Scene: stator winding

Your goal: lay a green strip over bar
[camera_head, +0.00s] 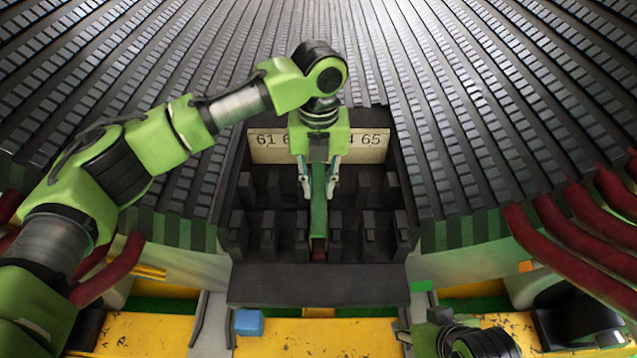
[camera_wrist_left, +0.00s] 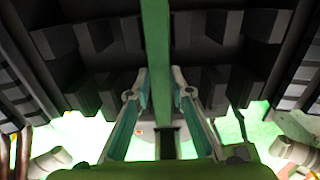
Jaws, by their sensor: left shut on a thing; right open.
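A long, narrow green strip (camera_head: 319,213) hangs in my left gripper (camera_head: 319,180), over the middle of the dark slotted block. The gripper is shut, with its two pale fingers on either side of the strip. The left wrist view shows the strip (camera_wrist_left: 155,40) running up between the fingers (camera_wrist_left: 161,75). A red bar end (camera_head: 319,244) shows in the middle slot, just below the strip's near end. The rest of the bar is hidden, and I cannot tell if the strip touches it.
The dark block (camera_head: 318,284) has several upright posts and slots. A pale number plate (camera_head: 268,148) stands behind it. Ribbed dark stator walls rise around it. Red coil ends (camera_head: 577,250) stick out at both sides. A blue cube (camera_head: 249,322) lies on the yellow front surface (camera_head: 310,340).

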